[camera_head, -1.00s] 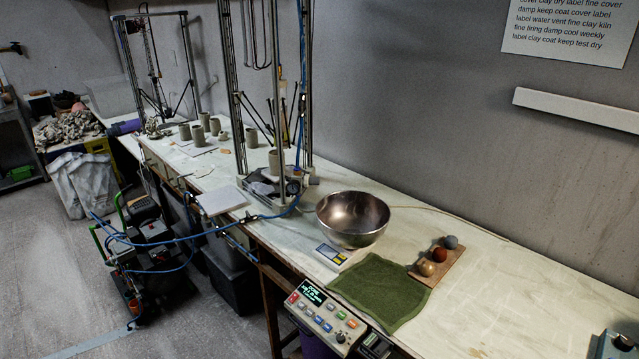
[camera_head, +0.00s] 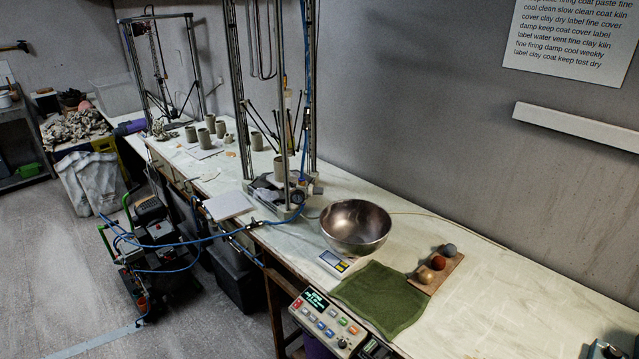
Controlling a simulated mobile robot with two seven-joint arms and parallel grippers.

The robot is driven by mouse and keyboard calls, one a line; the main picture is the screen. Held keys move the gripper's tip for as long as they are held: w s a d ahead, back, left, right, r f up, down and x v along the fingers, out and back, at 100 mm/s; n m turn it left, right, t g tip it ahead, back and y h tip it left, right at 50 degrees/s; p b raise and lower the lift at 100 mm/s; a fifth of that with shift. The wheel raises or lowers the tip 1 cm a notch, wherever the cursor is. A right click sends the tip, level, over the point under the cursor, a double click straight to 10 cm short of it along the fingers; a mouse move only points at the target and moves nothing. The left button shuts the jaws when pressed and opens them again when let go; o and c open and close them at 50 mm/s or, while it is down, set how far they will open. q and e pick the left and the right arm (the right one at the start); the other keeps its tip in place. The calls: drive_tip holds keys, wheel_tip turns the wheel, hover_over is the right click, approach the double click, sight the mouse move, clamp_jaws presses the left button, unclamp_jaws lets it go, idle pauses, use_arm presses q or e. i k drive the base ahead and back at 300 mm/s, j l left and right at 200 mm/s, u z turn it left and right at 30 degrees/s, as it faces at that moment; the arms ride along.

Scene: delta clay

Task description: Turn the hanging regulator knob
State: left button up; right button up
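I cannot pick out a hanging regulator knob with certainty. A blue hose (camera_head: 190,241) runs from a cart on the floor to the bench's front edge and on to the tall metal frame (camera_head: 284,100). Small fittings sit along the hose near the bench edge, too small to tell apart. A control box (camera_head: 325,322) with a lit display, coloured buttons and a small dark knob (camera_head: 342,343) is at the bench's front edge. Neither of my grippers is in view.
The long bench carries a metal bowl (camera_head: 355,226), a green cloth (camera_head: 381,298), a small scale (camera_head: 333,261) and a wooden board (camera_head: 438,272) with three balls. The cart (camera_head: 150,245) stands on the floor at left. Floor in front of it is clear.

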sight(317, 190)
drive_tip(key=j+z, duration=0.15)
drive_tip(key=j, duration=0.4)
drive_tip(key=i+j+z, duration=0.1)
drive_tip(key=j, duration=0.25)
drive_tip(key=i+j+z, duration=0.1)
drive_tip(key=j, duration=0.25)
drive_tip(key=i+j+z, duration=0.1)
drive_tip(key=j, duration=0.25)
drive_tip(key=i, duration=0.1)
